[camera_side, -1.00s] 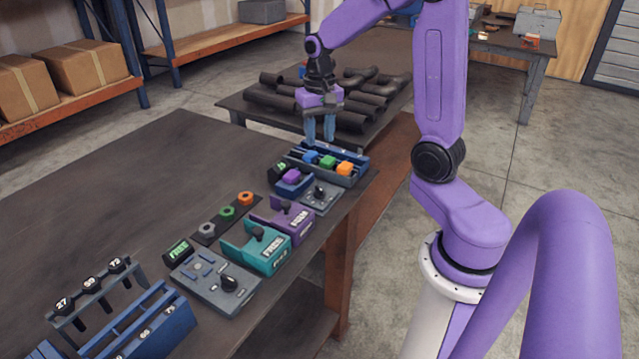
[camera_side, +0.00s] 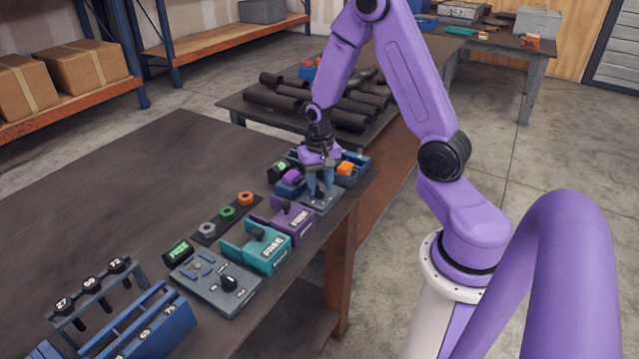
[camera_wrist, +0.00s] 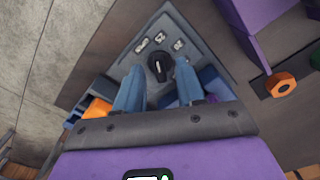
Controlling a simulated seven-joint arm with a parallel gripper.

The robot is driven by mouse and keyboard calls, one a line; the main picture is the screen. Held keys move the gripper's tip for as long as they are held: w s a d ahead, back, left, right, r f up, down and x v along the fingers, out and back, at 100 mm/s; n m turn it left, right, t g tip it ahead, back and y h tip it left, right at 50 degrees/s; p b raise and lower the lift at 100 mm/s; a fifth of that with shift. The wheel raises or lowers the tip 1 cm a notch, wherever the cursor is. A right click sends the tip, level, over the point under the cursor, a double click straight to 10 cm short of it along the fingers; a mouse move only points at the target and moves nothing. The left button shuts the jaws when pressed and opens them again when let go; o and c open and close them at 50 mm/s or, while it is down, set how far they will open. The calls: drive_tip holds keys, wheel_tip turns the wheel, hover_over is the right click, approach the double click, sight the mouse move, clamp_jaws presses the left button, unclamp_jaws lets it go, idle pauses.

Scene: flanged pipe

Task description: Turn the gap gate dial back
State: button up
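Below my gripper is a small grey panel (camera_wrist: 190,46) with a black dial (camera_wrist: 160,65) bearing a white pointer line and several pale labels around it, too small to read surely. The panel (camera_side: 318,204) sits near the table's right edge in the side view. My gripper (camera_side: 320,190) points down at it. In the wrist view, the two blue fingers of my gripper (camera_wrist: 158,74) are apart, one on each side of the dial. I cannot tell whether they touch it. In the side view the fingers mostly hide the dial.
A blue tray with an orange block (camera_side: 345,168) lies just behind the panel, and a purple block (camera_side: 292,176) lies to its left. The table's left is clear.

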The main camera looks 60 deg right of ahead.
drive_tip(key=shift+f, duration=0.2)
clamp_jaws()
drive_tip(key=shift+n, duration=0.4)
drive_tip(key=n, duration=0.2)
drive_tip(key=shift+n, duration=2.1)
unclamp_jaws()
